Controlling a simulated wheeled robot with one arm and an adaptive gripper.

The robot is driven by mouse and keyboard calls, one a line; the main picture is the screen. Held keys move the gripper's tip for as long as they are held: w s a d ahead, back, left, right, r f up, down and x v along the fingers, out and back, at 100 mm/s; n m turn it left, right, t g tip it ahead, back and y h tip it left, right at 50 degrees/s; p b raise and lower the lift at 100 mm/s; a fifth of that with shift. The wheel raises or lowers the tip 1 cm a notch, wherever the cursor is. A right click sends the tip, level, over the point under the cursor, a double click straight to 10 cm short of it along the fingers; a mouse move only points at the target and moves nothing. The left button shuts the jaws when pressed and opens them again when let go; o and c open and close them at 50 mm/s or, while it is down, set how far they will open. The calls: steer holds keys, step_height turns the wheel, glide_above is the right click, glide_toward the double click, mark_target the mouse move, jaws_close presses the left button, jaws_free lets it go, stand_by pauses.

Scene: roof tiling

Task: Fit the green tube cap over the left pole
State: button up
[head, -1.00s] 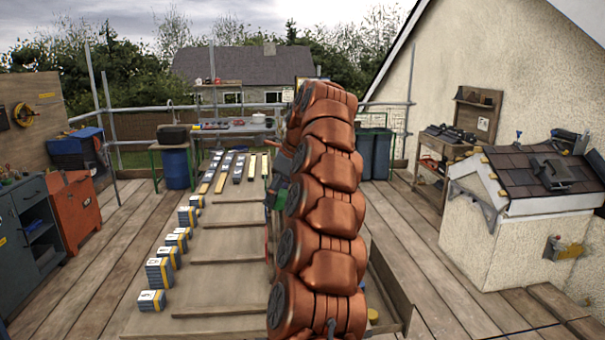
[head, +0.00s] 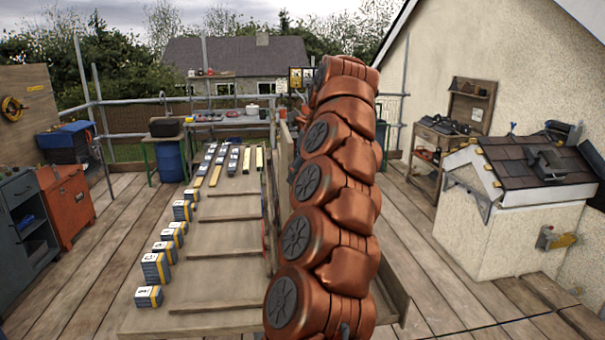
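I cannot make out a green tube cap in the head view. Upright grey scaffold poles stand around the deck. The leftmost pole (head: 87,95) rises at the left, close to a second upright pole (head: 101,115); I cannot tell which one is the left pole of the task. A thinner pole (head: 206,65) stands at the back, and another (head: 403,95) is at the back right. My copper-coloured arm fills the middle of the view and hides what lies behind it. My gripper is not visible.
A low sloped wooden surface (head: 230,235) with battens and several stacks of tiles (head: 150,296) lies left of my arm. A workbench (head: 235,122) stands at the back. A small tiled roof model (head: 525,165) is at the right. The left deck boards (head: 105,235) are clear.

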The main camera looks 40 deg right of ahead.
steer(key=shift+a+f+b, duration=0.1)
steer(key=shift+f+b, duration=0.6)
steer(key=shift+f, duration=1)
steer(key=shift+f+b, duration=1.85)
steer(key=shift+b, duration=0.5)
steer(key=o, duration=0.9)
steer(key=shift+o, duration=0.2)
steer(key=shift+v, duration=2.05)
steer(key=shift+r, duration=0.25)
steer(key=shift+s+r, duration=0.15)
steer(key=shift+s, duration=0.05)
